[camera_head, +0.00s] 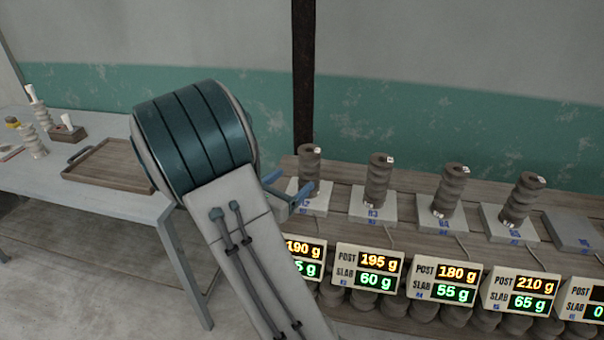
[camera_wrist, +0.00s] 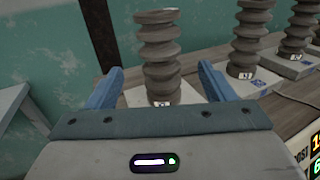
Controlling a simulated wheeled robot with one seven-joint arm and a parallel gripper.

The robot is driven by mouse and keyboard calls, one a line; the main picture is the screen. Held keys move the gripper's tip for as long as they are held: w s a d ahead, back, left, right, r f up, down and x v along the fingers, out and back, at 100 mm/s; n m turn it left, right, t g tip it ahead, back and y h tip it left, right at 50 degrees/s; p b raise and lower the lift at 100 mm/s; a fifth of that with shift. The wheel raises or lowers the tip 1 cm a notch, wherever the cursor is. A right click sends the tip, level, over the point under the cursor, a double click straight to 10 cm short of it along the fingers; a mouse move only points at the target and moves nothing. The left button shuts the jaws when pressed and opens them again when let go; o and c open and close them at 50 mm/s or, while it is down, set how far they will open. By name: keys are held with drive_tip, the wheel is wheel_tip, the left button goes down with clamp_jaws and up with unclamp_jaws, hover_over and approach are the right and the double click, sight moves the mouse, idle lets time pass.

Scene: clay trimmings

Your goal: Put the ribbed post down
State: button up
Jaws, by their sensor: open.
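A dark grey-brown ribbed post (camera_head: 309,170) stands upright on a pale slab (camera_head: 318,205), at the left end of a row of similar posts. My gripper (camera_head: 291,192) is beside its lower part in the head view. In the wrist view the gripper (camera_wrist: 160,86) is open, with one blue finger to each side of this ribbed post (camera_wrist: 158,45) and a visible gap on both sides. Neither finger appears to touch it.
More ribbed posts (camera_head: 378,180) stand on slabs to the right, and the far-right slab (camera_head: 572,231) is bare. Display boxes (camera_head: 368,271) line the front. A wooden tray (camera_head: 106,165) lies on the left table (camera_head: 108,197). A dark pole (camera_head: 303,75) stands behind.

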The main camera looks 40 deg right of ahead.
drive_tip(key=s+a+f+m+g+y, duration=0.1)
drive_tip(key=s+a+m+g+y, duration=0.25)
drive_tip(key=s+m, duration=0.35)
drive_tip(key=s+a+f+m+g+y, duration=0.1)
drive_tip(key=s+a+m+g+y, duration=0.2)
drive_tip(key=s+m+g+y, duration=0.25)
drive_tip(key=s+a+r+m+t+y, duration=0.2)
drive_tip(key=a+m+t+y, duration=0.1)
drive_tip(key=a, duration=0.4)
drive_tip(key=s+a+r+m+t+y, duration=0.1)
drive_tip(key=a+m+t+y, duration=0.2)
drive_tip(key=a+m+y, duration=0.2)
drive_tip(key=a+m, duration=0.1)
drive_tip(key=a, duration=0.2)
drive_tip(key=shift+s+r, duration=0.4)
